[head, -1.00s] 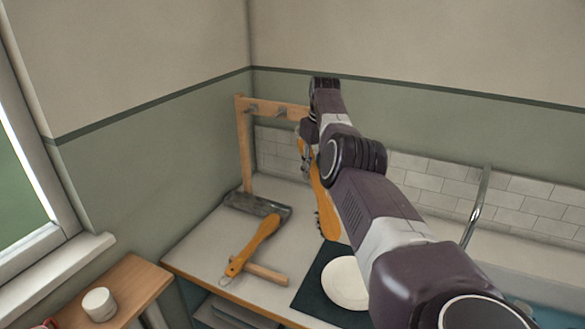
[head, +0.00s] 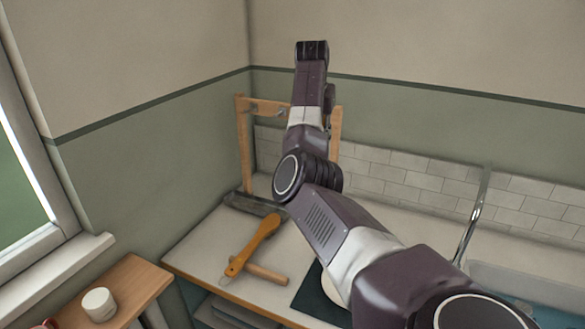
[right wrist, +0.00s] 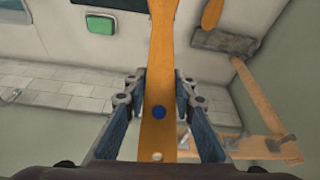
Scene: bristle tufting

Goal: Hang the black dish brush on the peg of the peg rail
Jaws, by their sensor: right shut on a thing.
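My right gripper (right wrist: 159,92) is shut on a flat orange handle (right wrist: 160,60) with a blue dot and a hole near its end. I take this to be the dish brush; its head is out of the wrist view. In the head view my right arm hides the gripper and the brush. The wooden peg rail (head: 243,150) stands in the back corner, its top bar partly behind my arm. Pegs (head: 281,113) stick out from it. In the right wrist view the rail (right wrist: 262,150) is at the lower right, beside the handle's hole end. My left gripper is not in view.
Another orange-handled tool (head: 255,243) lies near the rail's dark base (head: 248,203), by a wooden bar (head: 268,273). A dark mat (head: 310,296) and mostly hidden white plate lie right of it. A tap (head: 473,215) stands right. A white jar (head: 98,303) is on the left table.

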